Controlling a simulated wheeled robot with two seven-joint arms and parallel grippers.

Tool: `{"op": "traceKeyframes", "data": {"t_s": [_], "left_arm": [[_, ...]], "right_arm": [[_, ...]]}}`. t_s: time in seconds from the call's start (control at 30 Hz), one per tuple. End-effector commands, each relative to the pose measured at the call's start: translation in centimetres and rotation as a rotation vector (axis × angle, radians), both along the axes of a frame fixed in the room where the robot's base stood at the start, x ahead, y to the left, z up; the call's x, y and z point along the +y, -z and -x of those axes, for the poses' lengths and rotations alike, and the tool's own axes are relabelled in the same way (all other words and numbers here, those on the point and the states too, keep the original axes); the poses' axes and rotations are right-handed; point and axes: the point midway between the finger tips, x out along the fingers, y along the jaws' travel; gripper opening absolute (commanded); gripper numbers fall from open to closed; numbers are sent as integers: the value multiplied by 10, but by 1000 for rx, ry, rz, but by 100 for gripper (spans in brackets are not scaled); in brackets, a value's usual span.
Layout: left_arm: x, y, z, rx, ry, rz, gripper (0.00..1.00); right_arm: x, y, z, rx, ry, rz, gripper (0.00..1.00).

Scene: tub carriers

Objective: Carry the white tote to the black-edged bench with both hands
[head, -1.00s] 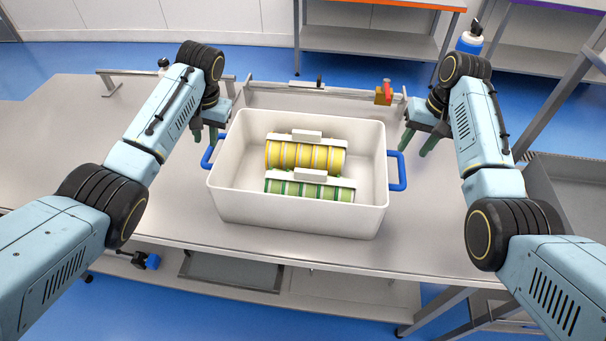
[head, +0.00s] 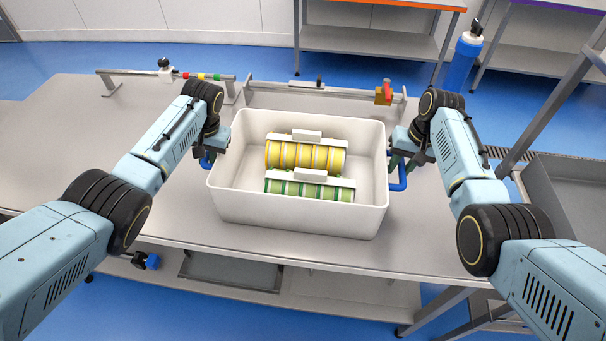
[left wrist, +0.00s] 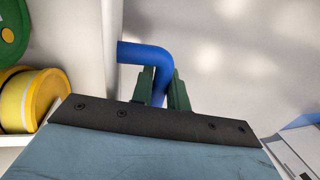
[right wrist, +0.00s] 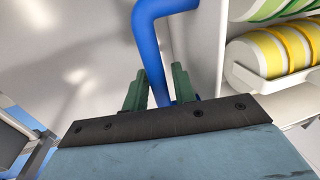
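The white tote (head: 300,217) stands upright on a grey bench (head: 130,205). It holds a yellow-banded load (head: 305,157) and a green-banded load (head: 310,190), each with a white top piece. My left gripper (head: 206,158) is at the left blue handle. In the left wrist view the green fingers sit close against both sides of the blue handle (left wrist: 145,54). My right gripper (head: 402,165) is at the right blue handle (head: 397,184). In the right wrist view its fingers straddle the handle (right wrist: 146,35), with a slight gap showing. The black-edged bench cannot be made out.
A rail with coloured rings (head: 200,76) and a rail with a red-and-brass fitting (head: 383,94) lie behind the tote. An orange-edged bench (head: 370,40) and a blue cylinder (head: 462,60) stand beyond. A grey tray-like surface (head: 570,195) is at the right.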

Motion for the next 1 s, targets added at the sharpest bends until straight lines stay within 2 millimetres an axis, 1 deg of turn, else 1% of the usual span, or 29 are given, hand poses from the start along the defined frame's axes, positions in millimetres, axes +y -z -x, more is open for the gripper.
{"op": "traceKeyframes", "data": {"t_s": [0.03, 0.07, 0.1, 0.2, 1.0], "left_arm": [[0, 0, 0, 0, 0, 0, 5], [0, 0, 0, 0, 0, 0, 1], [0, 0, 0, 0, 0, 0, 0], [0, 0, 0, 0, 0, 0, 0], [0, -1, 0, -1, 0, 0, 0]], "right_arm": [[0, 0, 0, 0, 0, 0, 20], [0, 0, 0, 0, 0, 0, 16], [0, 0, 0, 0, 0, 0, 11], [0, 0, 0, 0, 0, 0, 0], [0, -1, 0, 0, 0, -1, 0]]}}
